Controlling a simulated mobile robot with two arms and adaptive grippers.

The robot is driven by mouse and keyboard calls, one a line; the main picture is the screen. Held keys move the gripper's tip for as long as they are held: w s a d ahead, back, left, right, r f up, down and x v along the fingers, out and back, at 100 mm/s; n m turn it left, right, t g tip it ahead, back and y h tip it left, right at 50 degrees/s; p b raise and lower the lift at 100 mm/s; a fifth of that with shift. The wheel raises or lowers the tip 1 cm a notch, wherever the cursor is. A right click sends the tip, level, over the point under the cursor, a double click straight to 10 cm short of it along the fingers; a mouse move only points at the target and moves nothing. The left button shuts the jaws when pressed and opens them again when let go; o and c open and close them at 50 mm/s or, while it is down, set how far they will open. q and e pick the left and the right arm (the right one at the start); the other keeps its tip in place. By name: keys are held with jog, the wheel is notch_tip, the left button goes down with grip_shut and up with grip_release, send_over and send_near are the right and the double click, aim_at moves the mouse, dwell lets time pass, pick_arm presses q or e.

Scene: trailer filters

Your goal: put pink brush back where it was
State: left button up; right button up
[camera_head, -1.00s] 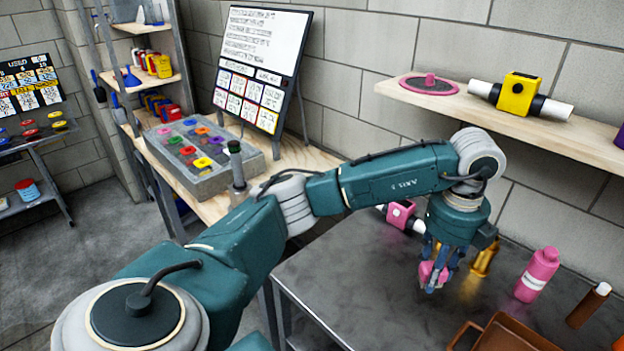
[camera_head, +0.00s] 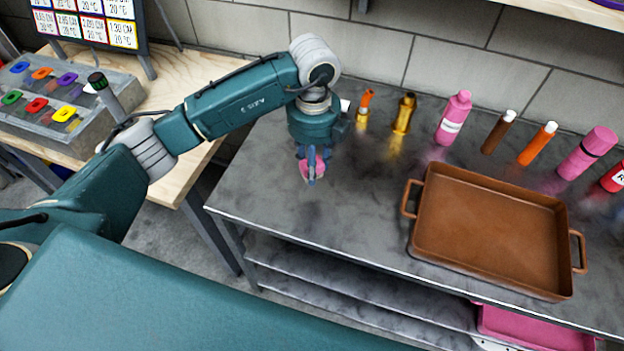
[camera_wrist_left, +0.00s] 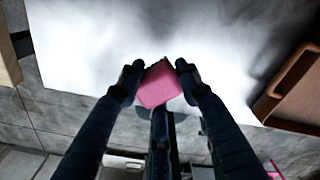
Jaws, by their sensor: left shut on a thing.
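My left gripper (camera_head: 312,172) is shut on a pink object, which I take to be the pink brush (camera_head: 307,168). It is over the left part of the grey metal table (camera_head: 300,225). In the left wrist view the pink block-like part (camera_wrist_left: 158,86) sits between the two dark fingertips. Its underside is hidden, and I cannot tell whether it touches the table. My right gripper is not in view.
A brown tray (camera_head: 418,240) lies on the table's right. Orange (camera_head: 363,110), gold (camera_head: 403,113) and pink (camera_head: 453,118) bottles and several others line the back. A wooden bench (camera_head: 165,95) with a grey button box (camera_head: 50,112) stands left. The table's front left is clear.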

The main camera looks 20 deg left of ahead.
aim_at(313, 192)
pick_arm(q)
notch_tip(313, 192, down, 3)
jog(key=shift+r, duration=0.15)
jog(key=shift+f, duration=0.3)
notch_tip(313, 192, down, 3)
jog(key=shift+f+p, duration=0.2)
jog(key=shift+p, duration=0.3)
jog(key=shift+f, duration=0.5)
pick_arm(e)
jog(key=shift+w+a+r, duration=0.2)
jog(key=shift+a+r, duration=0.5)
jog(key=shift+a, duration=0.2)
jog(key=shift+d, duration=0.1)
pick_arm(q)
jog(key=o, duration=1.1)
jog(key=shift+f, duration=0.1)
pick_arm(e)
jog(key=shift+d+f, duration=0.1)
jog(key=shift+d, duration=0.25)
